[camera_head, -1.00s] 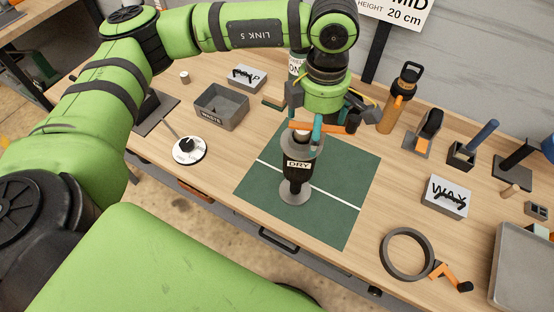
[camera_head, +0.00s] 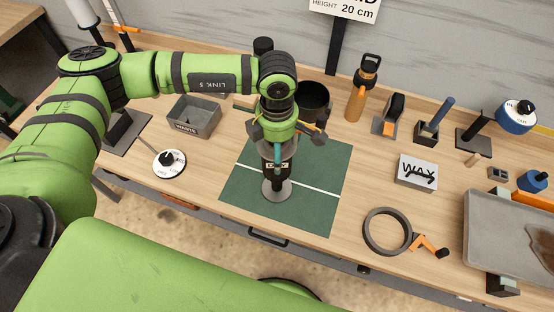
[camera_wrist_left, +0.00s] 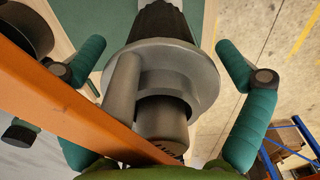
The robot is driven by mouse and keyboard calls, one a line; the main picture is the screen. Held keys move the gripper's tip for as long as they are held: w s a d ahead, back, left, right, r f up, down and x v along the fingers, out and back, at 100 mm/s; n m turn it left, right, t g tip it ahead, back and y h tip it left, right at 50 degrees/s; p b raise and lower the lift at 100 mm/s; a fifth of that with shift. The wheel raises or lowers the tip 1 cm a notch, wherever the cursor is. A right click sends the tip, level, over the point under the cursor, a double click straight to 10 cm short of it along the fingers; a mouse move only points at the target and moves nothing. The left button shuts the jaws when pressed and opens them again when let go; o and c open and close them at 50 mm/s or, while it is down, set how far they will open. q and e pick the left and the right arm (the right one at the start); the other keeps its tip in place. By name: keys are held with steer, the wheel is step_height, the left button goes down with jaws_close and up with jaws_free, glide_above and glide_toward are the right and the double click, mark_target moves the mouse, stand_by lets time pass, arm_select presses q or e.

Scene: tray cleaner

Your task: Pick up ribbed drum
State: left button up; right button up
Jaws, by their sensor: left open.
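A dark upright piece with a DRY label (camera_head: 276,169), which I take to be the ribbed drum, stands on a grey round foot on the green mat (camera_head: 316,212). In the left wrist view its ribbed dark body shows at the top, with a grey flange (camera_wrist_left: 205,75) and a neck towards me. An orange bar (camera_wrist_left: 75,100) crosses beside the neck. My left gripper (camera_head: 286,148) is above the drum, pointing down. In the left wrist view its teal fingers (camera_wrist_left: 163,55) are spread on both sides of the flange, with visible gaps. My right gripper is not in view.
A black cylinder (camera_head: 314,98) stands behind my gripper. A WASTE bin (camera_head: 207,122) and a white dial (camera_head: 170,162) are to the left. A WAX block (camera_head: 416,172), a grey ring (camera_head: 369,232) and a tray (camera_head: 480,220) are to the right. The mat's front right is clear.

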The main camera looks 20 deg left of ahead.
arm_select(q)
steer(key=c, duration=1.4)
steer(key=shift+c, duration=0.2)
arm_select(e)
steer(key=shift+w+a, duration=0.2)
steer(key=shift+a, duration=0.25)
arm_select(q)
steer(key=shift+r, duration=0.1)
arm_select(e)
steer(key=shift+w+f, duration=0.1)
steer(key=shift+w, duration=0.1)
